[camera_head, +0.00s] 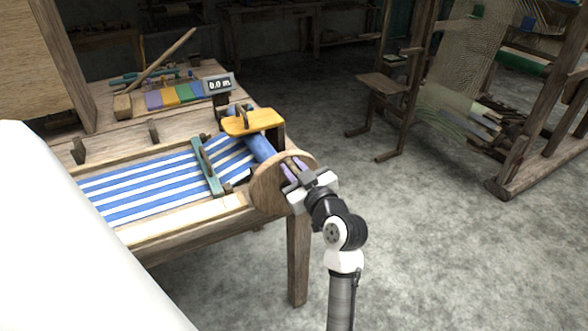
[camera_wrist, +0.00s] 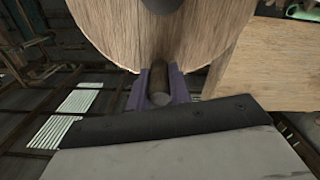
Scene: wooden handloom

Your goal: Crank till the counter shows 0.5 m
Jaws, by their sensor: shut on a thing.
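The counter (camera_head: 219,85) is a small dark display on the table, and it reads 0.0 m. A round wooden crank disc (camera_head: 266,184) sits at the near right end of a blue roller (camera_head: 261,147). It fills the top of the wrist view (camera_wrist: 150,35). My gripper (camera_head: 293,171) is at the disc's outer face, its purple fingers shut on the dark crank handle (camera_wrist: 158,82). The handle stands out from the disc near its lower edge in the wrist view. Blue and white striped cloth (camera_head: 150,187) runs across the table to the roller.
A teal bar (camera_head: 207,166) lies across the cloth. A yellow-orange plate (camera_head: 252,121) stands above the roller. Coloured blocks (camera_head: 175,94) and a wooden stick lie at the back of the table (camera_head: 185,222). A stool (camera_head: 383,85) and another loom stand at the right, with open floor between.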

